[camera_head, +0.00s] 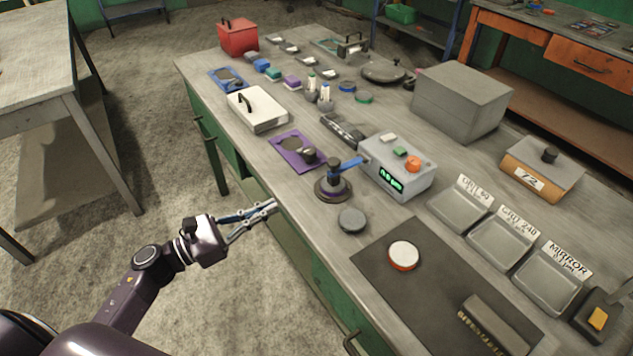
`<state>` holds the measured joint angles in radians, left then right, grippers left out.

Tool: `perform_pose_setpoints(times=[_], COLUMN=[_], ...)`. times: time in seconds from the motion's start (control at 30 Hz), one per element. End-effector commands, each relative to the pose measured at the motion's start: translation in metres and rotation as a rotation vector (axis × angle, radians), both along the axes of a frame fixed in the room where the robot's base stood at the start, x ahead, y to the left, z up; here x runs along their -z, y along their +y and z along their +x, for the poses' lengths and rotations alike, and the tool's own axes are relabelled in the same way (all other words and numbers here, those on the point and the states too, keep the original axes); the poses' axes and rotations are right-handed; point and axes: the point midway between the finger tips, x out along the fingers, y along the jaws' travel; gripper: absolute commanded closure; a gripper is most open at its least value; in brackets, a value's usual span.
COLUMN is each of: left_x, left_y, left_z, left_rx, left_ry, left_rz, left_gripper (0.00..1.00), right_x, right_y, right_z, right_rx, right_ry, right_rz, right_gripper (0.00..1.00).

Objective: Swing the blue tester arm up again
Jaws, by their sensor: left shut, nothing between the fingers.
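The blue tester arm (351,165) is a short blue bar between a dark round post on a base (333,187) and the grey tester box (399,176). It looks lowered, close to level, with its inner end at the top of the post. The tester box has a green lit display, a green button and an orange knob. My left gripper (271,207) is shut and empty at the table's front edge, left of the post and apart from it. My right gripper is out of view.
A purple plate (298,152) with a dark knob lies behind the post. A grey disc (352,220) lies in front of it. A dark mat (420,290) carries a red-and-white puck (403,256). Labelled trays (499,246) stand at right.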

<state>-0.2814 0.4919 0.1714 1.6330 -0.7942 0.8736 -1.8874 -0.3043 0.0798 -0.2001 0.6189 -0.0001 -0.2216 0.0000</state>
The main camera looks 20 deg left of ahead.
Motion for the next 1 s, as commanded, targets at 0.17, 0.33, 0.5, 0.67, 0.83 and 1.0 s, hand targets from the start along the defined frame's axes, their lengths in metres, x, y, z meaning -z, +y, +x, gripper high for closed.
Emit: perform_pose_setpoints(times=[0.17,0.33,0.5,0.67,0.83,1.0], left_x=[-0.004,-0.004,-0.007,-0.012,-0.017,-0.025], left_y=[-0.002,-0.002,-0.008,-0.026,-0.051,-0.073], left_z=[-0.002,-0.001,0.006,0.026,0.054,0.077], left_rx=[0.013,0.011,0.011,0.011,0.010,0.011], left_ry=[-0.029,-0.027,-0.026,-0.027,-0.028,-0.027], left_rz=[0.031,0.027,0.025,0.023,0.022,0.023], left_gripper=[1.00,1.00,1.00,1.00,1.00,1.00], right_x=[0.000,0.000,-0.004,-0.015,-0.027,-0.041], right_y=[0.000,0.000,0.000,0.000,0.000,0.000], right_z=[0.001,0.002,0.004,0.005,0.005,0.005], right_rx=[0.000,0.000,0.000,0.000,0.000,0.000], right_ry=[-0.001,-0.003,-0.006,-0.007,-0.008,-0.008], right_rz=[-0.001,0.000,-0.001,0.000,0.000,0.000], right_gripper=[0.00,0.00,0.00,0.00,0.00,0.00])
